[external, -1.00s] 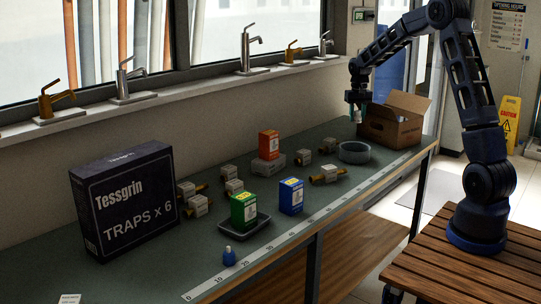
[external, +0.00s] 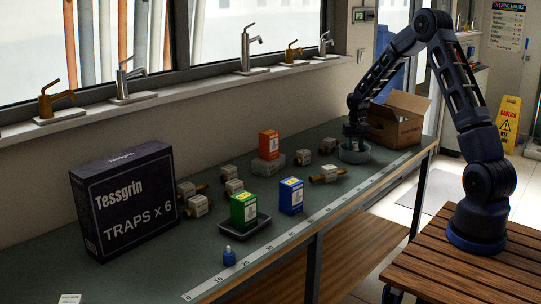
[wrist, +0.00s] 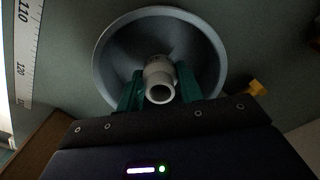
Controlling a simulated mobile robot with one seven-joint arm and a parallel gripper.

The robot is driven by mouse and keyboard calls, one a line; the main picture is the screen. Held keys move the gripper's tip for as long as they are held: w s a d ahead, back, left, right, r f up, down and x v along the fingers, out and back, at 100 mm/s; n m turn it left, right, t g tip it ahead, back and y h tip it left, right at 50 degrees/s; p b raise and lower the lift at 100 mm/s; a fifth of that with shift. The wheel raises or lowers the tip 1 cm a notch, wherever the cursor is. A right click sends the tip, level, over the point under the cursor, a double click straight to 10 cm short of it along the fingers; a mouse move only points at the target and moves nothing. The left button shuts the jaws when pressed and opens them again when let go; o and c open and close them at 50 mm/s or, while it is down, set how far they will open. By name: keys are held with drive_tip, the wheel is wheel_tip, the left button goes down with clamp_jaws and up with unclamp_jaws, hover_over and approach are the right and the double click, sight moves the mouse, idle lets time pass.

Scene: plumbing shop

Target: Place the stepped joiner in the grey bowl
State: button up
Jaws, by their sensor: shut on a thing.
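The grey bowl (external: 343,156) stands on the bench near its far end, just left of the cardboard box. It also shows in the wrist view (wrist: 112,58), round and wide, beneath my gripper. My gripper (external: 355,135) points down over the bowl. In the wrist view my gripper's green fingers (wrist: 160,88) are shut on the stepped joiner (wrist: 159,80), a pale grey tube with a wider and a narrower part and an open end. The joiner is over the bowl's inside. I cannot tell whether it touches the bowl's floor.
An open cardboard box (external: 398,125) stands close behind the bowl. Several brass-and-white valves, such as this one (external: 327,174), lie nearby. A blue box (external: 291,196), a green box on a tray (external: 262,223) and a ruler strip (external: 310,222) are nearer.

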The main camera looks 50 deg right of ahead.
sight(355, 144)
drive_tip(key=shift+f, duration=0.65)
drive_tip(key=o, duration=1)
drive_tip(key=shift+f, duration=0.15)
drive_tip(key=shift+c, duration=0.2)
wheel_tip(355, 144, up, 12)
drive_tip(key=shift+r, duration=0.2)
drive_tip(key=s+a+r+n+t, duration=0.2)
drive_tip(key=s+a+r+n, duration=0.2)
drive_tip(key=s+a+r, duration=1.3)
drive_tip(key=s+a+r+n+t, duration=0.1)
drive_tip(key=s+a, duration=0.4)
drive_tip(key=s, duration=0.6)
drive_tip(key=s+a+r+n+t, duration=0.1)
drive_tip(key=s+a, duration=0.4)
drive_tip(key=s, duration=0.7)
drive_tip(key=shift+r+n+t, duration=0.3)
drive_tip(key=shift+r+n, duration=0.2)
drive_tip(key=shift+n, duration=0.3)
